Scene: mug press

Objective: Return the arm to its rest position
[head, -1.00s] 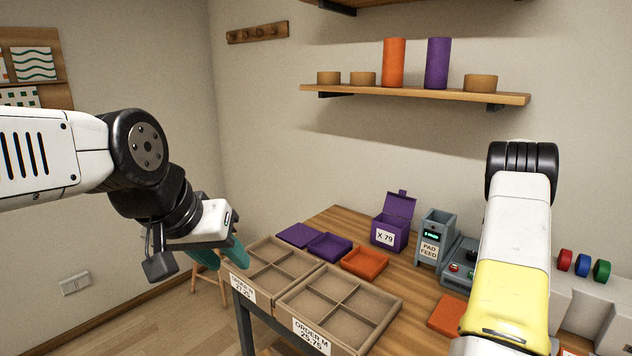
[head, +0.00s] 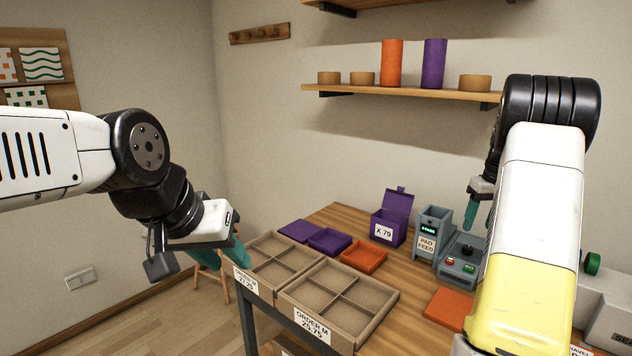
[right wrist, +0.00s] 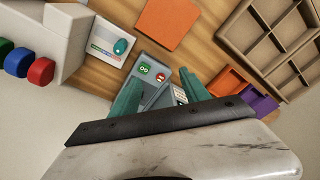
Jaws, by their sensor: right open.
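My right arm (head: 530,200) stands raised at the right of the head view, its white and yellow links covering part of the table. My right gripper (head: 470,215) partly shows left of that arm, above the press machine (head: 462,262). In the right wrist view its two teal fingers (right wrist: 162,98) are apart with nothing between them; the machine lies beyond. My left gripper (head: 215,262) hangs at the left, beside the order trays. Its teal fingers overlap and are partly hidden behind its housing, so its opening is unclear.
Two divided order trays (head: 378,322) stand at the table's front left. Behind them are purple and orange boxes (head: 364,256), an open purple box (head: 390,218) and the pad feed (head: 428,240). An orange square (head: 447,309) lies on the table. A shelf (head: 400,92) hangs above.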

